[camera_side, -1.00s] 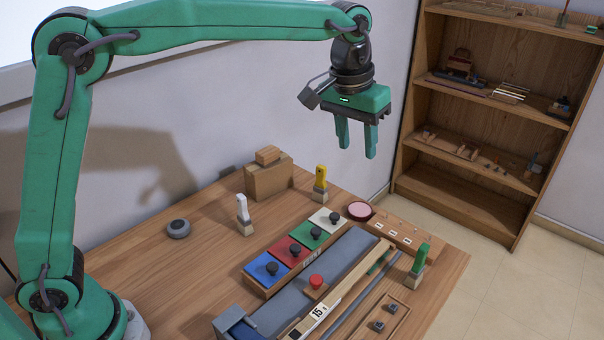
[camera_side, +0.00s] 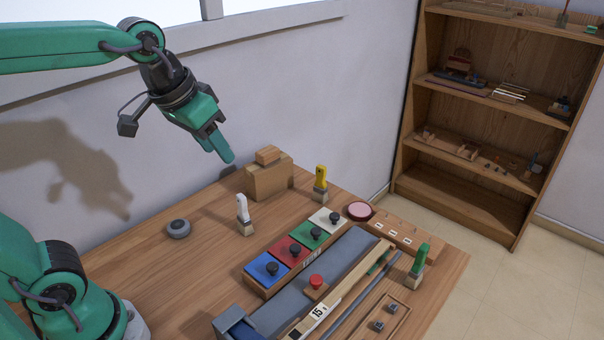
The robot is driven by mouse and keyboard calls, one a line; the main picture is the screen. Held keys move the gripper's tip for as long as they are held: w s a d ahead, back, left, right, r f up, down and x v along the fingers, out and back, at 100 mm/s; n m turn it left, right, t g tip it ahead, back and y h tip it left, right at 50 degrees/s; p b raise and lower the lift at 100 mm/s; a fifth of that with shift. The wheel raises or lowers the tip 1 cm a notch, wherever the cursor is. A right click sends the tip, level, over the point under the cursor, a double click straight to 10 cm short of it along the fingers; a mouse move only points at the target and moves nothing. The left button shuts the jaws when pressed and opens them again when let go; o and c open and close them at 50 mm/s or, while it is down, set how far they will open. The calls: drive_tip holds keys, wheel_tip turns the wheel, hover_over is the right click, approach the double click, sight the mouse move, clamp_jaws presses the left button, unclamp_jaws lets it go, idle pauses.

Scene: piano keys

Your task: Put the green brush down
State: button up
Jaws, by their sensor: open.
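The green brush (camera_side: 421,258) stands upright on the table at the right, its pale bristle end down and its green handle up. It is beside the long grey rod, close to the small wooden tray. My gripper (camera_side: 222,152) is open and empty, up in the air at the left of centre, above the back of the table. It is far from the green brush. One finger partly hides the other from this side.
A white brush (camera_side: 243,212) and a yellow brush (camera_side: 321,180) stand upright on the table (camera_side: 170,275). Coloured panels with black knobs (camera_side: 290,251) lie mid-table. A grey round puck (camera_side: 178,229) is at left. A shelf (camera_side: 412,85) stands behind.

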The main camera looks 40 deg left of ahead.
drive_tip(key=s+a+f+t, duration=0.1)
drive_tip(key=s+a+f, duration=0.2)
drive_tip(key=s+f, duration=0.2)
drive_tip(key=shift+s, duration=1.15)
